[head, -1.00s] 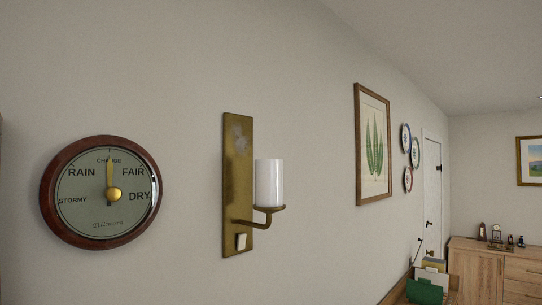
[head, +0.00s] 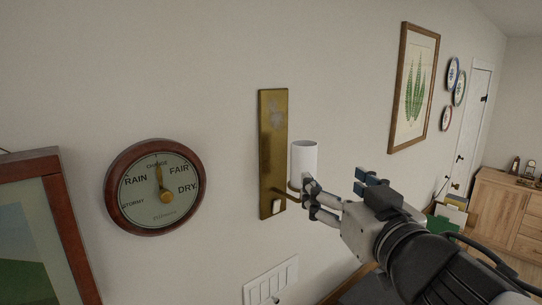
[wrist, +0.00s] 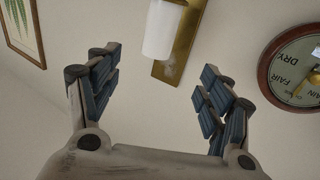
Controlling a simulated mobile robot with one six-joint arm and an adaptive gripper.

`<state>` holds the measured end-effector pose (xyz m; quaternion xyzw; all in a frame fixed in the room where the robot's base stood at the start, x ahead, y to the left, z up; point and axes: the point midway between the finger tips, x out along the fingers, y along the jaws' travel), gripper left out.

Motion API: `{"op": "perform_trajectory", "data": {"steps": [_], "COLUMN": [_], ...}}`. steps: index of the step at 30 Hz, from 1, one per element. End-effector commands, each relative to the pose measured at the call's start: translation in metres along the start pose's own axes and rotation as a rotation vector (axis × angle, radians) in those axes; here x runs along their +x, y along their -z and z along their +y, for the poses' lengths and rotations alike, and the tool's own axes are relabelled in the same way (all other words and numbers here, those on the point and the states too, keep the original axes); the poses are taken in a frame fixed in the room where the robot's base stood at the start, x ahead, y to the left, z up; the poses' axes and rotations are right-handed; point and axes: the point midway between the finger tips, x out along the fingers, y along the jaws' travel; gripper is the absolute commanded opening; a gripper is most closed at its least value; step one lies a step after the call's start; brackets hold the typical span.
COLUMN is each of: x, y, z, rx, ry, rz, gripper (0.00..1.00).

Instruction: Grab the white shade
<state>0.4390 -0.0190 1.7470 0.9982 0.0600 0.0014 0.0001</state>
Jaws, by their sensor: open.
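The white shade (head: 304,158) is a small upright cylinder on the arm of a brass wall sconce (head: 272,150). In the wrist view the shade (wrist: 161,30) hangs at the top edge, in front of the brass plate (wrist: 187,42), with its far part cut off by the frame. My gripper (head: 335,190) is open and empty. In the head view it is at the lower right of the shade, and one finger overlaps the sconce's arm. In the wrist view the fingers (wrist: 158,80) are spread wide, and the shade lies beyond the gap between them.
A round barometer (head: 155,187) hangs left of the sconce. A framed picture (head: 45,230) is at lower left, and a switch plate (head: 271,283) is below. A fern print (head: 414,88) and plates (head: 453,75) hang to the right. A wooden cabinet (head: 505,215) stands far right.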

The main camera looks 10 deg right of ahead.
Motion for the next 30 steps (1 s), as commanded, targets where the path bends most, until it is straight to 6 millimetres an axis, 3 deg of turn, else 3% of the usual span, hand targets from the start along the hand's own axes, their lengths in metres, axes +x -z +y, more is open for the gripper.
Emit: {"op": "perform_trajectory", "data": {"steps": [12, 23, 30], "x": [0.089, 0.121, 0.156], "y": [-0.005, -0.003, -0.003], "z": [-0.001, 0.001, 0.001], "rx": [0.001, 0.001, 0.0], "ry": [0.001, -0.002, -0.001], "rz": [-0.004, -0.004, -0.003], "gripper": [0.73, 0.73, 0.73]}}
